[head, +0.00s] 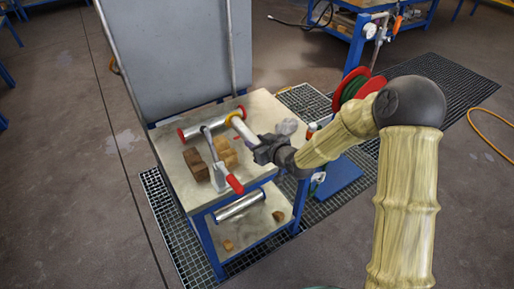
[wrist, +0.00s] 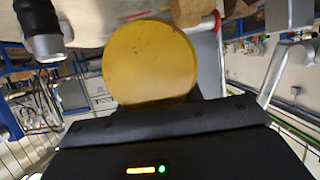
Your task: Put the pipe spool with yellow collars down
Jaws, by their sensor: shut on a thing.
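The pipe spool with yellow collars (head: 243,131) is at my gripper (head: 258,148) above the back part of the bench top. It shows as a pale tube running up and left from the jaws, with a yellow collar at its far end. In the wrist view a round yellow collar face (wrist: 150,62) fills the middle, right against the dark gripper body. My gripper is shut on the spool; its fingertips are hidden. Whether the spool touches the bench top or the things near it cannot be told.
A spool with red collars (head: 212,123) lies along the back of the bench top (head: 262,108). A toggle clamp with a red handle (head: 234,184) and wooden blocks (head: 196,165) stand in front of and left of the held spool. A metal cylinder (head: 239,206) is lower, at the bench front.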

